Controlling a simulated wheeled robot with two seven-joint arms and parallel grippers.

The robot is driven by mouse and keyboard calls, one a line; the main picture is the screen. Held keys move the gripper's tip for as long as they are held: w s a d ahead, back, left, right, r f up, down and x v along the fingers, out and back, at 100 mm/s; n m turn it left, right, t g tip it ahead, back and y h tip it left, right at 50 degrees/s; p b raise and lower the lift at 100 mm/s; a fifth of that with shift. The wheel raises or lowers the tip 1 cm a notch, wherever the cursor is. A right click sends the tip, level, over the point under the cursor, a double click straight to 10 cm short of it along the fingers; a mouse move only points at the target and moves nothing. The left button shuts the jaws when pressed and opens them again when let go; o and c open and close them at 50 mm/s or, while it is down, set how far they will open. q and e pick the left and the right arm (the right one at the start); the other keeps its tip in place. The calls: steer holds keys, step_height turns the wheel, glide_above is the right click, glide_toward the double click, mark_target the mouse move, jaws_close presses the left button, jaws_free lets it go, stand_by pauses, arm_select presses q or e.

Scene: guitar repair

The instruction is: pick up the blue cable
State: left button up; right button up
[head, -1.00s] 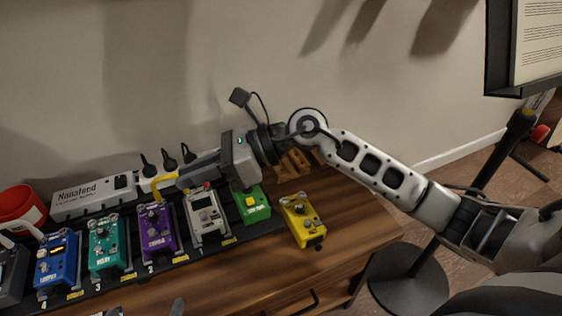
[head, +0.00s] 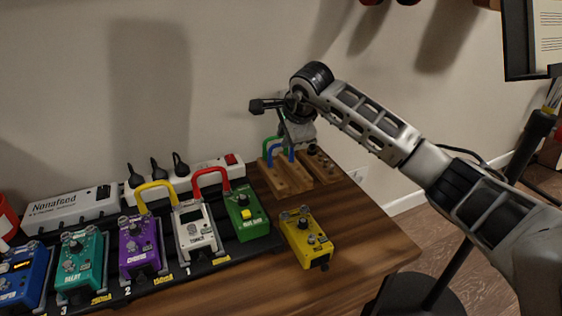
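The blue cable (head: 270,154) is a short arched patch cable standing in the wooden rack (head: 291,187) at the back of the table, close to a green cable (head: 271,139). My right gripper (head: 292,147) points down just above the rack, over the blue cable. Its body covers part of the cable's top and right side. The fingertips are small and mostly hidden, so I cannot tell whether they are open or touching the cable. My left gripper is not in view.
A yellow cable (head: 153,186) and a red cable (head: 208,171) arch between pedals on the board. The green pedal (head: 246,213) is in front of the rack; a yellow pedal (head: 306,238) stands at the right. A white power strip (head: 205,176) lies along the wall.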

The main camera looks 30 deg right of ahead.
arm_select(q)
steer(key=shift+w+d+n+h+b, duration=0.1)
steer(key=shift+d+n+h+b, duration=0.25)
steer(key=shift+b, duration=0.7)
arm_select(e)
steer(key=x, duration=0.6)
steer(key=shift+d+r, duration=0.1)
steer(key=shift+d, duration=0.2)
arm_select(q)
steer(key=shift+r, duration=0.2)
arm_select(e)
steer(key=shift+w+f, duration=0.15)
steer(key=shift+f, duration=0.05)
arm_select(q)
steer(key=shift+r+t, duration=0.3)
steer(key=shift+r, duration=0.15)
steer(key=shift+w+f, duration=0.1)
arm_select(e)
jaws_close()
